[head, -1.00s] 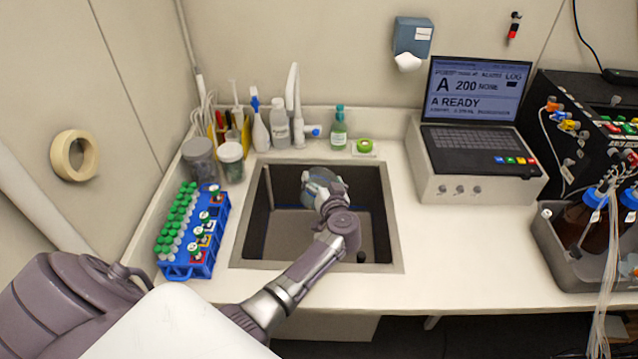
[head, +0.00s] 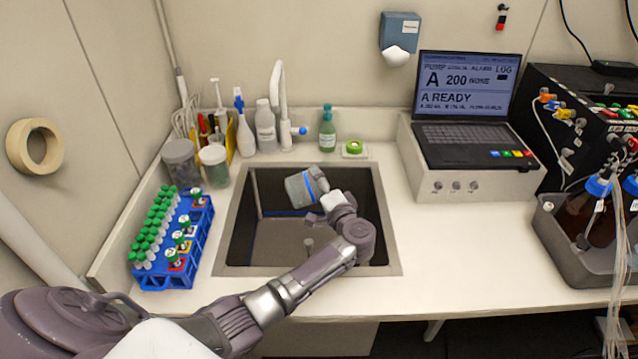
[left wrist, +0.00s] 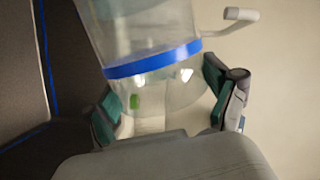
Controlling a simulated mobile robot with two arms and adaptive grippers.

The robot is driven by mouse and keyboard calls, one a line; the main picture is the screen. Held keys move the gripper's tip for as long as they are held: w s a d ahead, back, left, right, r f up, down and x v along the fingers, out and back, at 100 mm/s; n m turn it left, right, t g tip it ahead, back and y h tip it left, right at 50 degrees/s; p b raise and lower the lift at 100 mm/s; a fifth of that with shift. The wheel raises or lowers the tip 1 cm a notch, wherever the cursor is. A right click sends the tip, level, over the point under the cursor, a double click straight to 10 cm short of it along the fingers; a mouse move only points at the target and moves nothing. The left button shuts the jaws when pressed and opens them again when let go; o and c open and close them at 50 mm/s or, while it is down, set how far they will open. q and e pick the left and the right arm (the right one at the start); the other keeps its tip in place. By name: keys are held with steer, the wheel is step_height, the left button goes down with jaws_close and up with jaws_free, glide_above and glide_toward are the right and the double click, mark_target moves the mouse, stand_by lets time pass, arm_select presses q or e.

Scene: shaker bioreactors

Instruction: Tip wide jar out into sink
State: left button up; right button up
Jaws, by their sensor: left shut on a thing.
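The wide jar (head: 299,190) is a clear vessel with a blue band, tilted over the sink (head: 232,250) in the head view. My left gripper (head: 318,195) is shut on it from the right side. In the left wrist view, the jar (left wrist: 145,28) fills the upper middle, its blue band crossing just beyond the fingers of the gripper (left wrist: 165,108). A small green spot shows through the clear wall. The jar's mouth and any contents cannot be made out. My right gripper is not in view.
A faucet (head: 281,105) rises behind the sink. A blue rack (head: 160,277) of green-capped tubes stands left of it, with two lidded jars (head: 214,168) behind. A green bottle (head: 327,130) stands at the back. The laptop unit (head: 450,185) is right; the counter between is clear.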

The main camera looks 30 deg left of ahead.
arm_select(q)
steer(key=m+p, duration=0.3)
steer(key=f+m+y+p, duration=0.1)
steer(key=m+p, duration=0.2)
steer(key=shift+t, duration=0.4)
steer(key=shift+f+m+p, duration=0.4)
steer(key=shift+m+p, duration=0.1)
steer(key=shift+m, duration=0.4)
steer(key=shift+s+a+f+m+t, duration=0.15)
steer(key=shift+f+m+t, duration=0.2)
steer(key=shift+m, duration=0.45)
